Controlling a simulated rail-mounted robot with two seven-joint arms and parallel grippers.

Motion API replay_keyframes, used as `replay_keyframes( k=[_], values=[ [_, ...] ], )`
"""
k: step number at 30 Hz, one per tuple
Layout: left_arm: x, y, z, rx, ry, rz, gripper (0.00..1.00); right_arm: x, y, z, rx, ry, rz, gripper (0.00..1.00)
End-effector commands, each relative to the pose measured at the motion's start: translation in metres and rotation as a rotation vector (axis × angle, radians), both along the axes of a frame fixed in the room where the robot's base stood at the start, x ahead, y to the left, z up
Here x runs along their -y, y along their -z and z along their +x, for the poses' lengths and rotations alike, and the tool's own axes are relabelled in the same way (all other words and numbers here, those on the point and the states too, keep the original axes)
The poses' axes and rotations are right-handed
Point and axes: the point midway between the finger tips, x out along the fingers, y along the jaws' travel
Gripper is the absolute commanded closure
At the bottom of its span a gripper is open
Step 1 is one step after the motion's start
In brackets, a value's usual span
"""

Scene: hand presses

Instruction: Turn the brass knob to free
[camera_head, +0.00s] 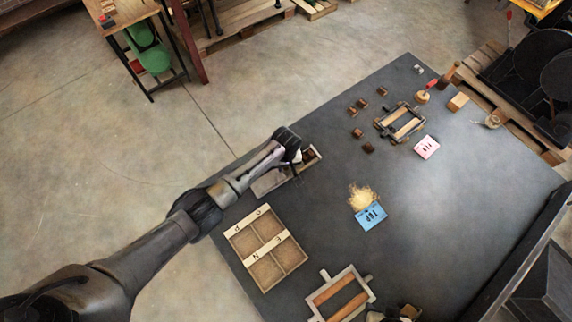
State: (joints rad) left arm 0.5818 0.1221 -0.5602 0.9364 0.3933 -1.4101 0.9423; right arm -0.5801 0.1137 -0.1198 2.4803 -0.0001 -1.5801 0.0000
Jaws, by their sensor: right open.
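I cannot clearly make out a brass knob in the head view. A dark frame with two wooden bars (389,127) lies toward the far end of the dark table, and a paler, similar frame (318,301) lies at the near edge. My left gripper (298,158) is over a small wooden box (268,184) holding dark pieces at the table's left edge. Its fingers are too small and dark to tell whether they are open. My right gripper cannot be made out.
A divided wooden tray (274,246) lies near the left edge. Dark machinery (540,58) stands beyond. The table's middle right is clear.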

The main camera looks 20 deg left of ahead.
Motion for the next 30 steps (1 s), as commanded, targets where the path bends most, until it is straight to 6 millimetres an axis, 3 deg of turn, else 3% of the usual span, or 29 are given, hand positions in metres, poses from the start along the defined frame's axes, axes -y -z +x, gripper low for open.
replay_keyframes(
  k=[10, 21, 30],
  values=[
    [0.0001, 0.0022, 0.0002, 0.001, 0.000, 0.000, 0.65, 0.0023, 0.0005, -0.0001, 0.000, -0.006, -0.008, 0.57],
    [-0.0001, 0.0021, 0.0002, 0.001, 0.000, 0.001, 1.00, 0.0030, 0.0005, -0.0002, 0.000, -0.007, -0.011, 0.57],
    [0.0006, 0.0004, -0.0001, -0.001, -0.047, -0.001, 1.00, 0.0012, -0.0056, 0.0000, 0.000, -0.003, -0.004, 0.57]
  ],
)
